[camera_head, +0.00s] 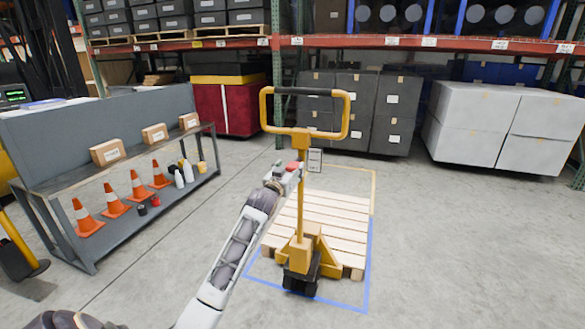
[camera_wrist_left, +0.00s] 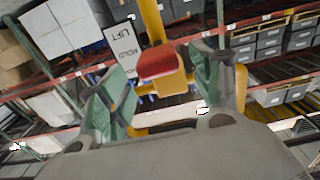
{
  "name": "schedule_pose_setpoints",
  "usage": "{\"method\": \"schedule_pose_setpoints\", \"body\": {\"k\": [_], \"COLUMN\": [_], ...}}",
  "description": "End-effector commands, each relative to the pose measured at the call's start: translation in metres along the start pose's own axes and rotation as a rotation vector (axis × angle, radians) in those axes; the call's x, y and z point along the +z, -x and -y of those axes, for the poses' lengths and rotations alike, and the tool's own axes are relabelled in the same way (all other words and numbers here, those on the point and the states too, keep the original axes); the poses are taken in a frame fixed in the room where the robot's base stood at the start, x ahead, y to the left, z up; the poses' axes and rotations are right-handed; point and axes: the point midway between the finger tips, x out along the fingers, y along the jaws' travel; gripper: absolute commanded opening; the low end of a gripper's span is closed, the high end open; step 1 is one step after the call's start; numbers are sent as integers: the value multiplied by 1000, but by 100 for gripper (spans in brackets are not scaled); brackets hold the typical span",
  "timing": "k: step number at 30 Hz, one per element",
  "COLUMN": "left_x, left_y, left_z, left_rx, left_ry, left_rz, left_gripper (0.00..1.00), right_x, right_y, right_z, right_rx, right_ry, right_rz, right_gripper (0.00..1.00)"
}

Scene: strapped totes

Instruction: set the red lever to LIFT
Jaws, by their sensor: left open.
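The pallet jack has a yellow loop handle (camera_head: 349,115) with a dark grip, on an upright yellow post. The red lever (camera_head: 292,167) sits on the post below the loop. In the left wrist view the red lever (camera_wrist_left: 158,63) is a red block on a yellow mount. A white label plate (camera_wrist_left: 122,47) beside it carries the words LIFT and HOLD, upside down there. My left gripper (camera_head: 286,174) is at the lever. In the wrist view its green-padded fingers (camera_wrist_left: 152,72) are spread on either side of the lever; I cannot tell whether they touch it. My right gripper is out of view.
A wooden pallet (camera_head: 335,215) lies around the jack's base inside a blue and yellow floor outline. A grey bench (camera_head: 110,170) with cones and boxes stands at left. Grey totes (camera_head: 362,100) and white totes (camera_head: 490,120) stand behind. The floor at right is clear.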

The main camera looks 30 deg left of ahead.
Motion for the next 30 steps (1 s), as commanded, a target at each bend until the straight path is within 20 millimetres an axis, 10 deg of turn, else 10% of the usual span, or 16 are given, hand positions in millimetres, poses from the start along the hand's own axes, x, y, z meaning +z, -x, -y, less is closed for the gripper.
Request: {"method": "schedule_pose_setpoints", "body": {"k": [26, 30], "left_x": [0, 0], "left_y": [-33, -33], "left_z": [0, 0], "left_rx": [1, 0], "left_ry": [0, 0], "left_rz": [0, 0], "left_gripper": [64, 48], "right_x": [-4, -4], "right_y": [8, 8], "right_z": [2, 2], "right_rx": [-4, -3], "right_ry": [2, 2], "right_rz": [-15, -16], "right_gripper": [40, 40]}}
